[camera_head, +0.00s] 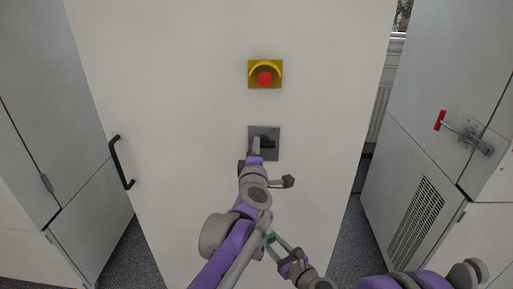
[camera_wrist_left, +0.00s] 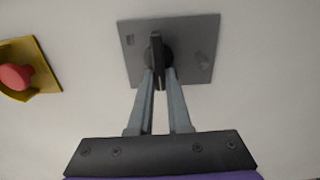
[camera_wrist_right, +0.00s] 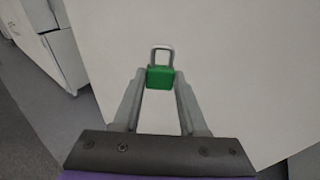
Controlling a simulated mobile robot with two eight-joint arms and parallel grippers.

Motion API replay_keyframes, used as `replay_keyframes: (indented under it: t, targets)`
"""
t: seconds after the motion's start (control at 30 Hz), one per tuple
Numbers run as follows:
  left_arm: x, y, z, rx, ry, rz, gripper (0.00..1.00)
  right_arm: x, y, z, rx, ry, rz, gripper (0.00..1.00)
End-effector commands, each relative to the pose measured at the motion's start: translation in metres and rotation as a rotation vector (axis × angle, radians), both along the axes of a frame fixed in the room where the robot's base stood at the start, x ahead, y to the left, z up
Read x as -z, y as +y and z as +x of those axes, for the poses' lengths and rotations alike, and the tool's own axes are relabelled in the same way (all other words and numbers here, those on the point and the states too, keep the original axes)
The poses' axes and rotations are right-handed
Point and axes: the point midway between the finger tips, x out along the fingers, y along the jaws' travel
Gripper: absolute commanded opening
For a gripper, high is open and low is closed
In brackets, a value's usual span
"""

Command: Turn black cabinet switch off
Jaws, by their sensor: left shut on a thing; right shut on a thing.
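The black cabinet switch sits on a grey square plate (camera_head: 273,133) on the white cabinet front. Its dark handle (camera_wrist_left: 156,60) lies sideways in the head view. My left gripper (camera_head: 257,146) is at the switch, and in the left wrist view its two fingers are closed on either side of the handle. My right gripper (camera_head: 275,243) is lower, in front of the cabinet, shut on a green padlock (camera_wrist_right: 160,78) with a metal shackle. My left arm hides part of the cabinet front.
A red emergency stop button (camera_head: 265,78) on a yellow plate is above the switch. A black door handle (camera_head: 121,163) is at the left. A red-handled latch (camera_head: 440,120) is on the right-hand cabinet. The cabinet front around the switch is flat and clear.

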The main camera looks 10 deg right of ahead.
Motion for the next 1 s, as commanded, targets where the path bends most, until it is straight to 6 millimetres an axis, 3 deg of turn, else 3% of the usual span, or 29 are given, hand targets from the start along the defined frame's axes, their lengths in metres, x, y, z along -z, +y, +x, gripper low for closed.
replay_keyframes:
  t: [0.03, 0.2, 0.57, 0.67, 1.0]
  targets:
    - [0.000, 0.000, 0.000, 0.000, 0.001, -0.002, 0.20, 0.000, 0.000, 0.000, 0.000, 0.000, 0.000, 0.02]
    - [0.000, 0.000, 0.000, 0.000, 0.000, -0.001, 0.46, 0.000, 0.000, 0.000, 0.000, 0.000, 0.000, 0.02]
    - [0.000, 0.001, -0.005, 0.000, 0.000, 0.000, 0.46, 0.002, 0.000, -0.001, 0.000, 0.001, 0.001, 0.02]
    - [0.001, 0.005, -0.017, 0.001, 0.001, -0.001, 0.46, 0.006, 0.000, -0.002, 0.000, 0.003, 0.000, 0.02]
    - [0.002, 0.023, -0.083, 0.002, 0.001, -0.002, 0.46, 0.021, 0.000, -0.006, 0.000, 0.010, 0.000, 0.02]
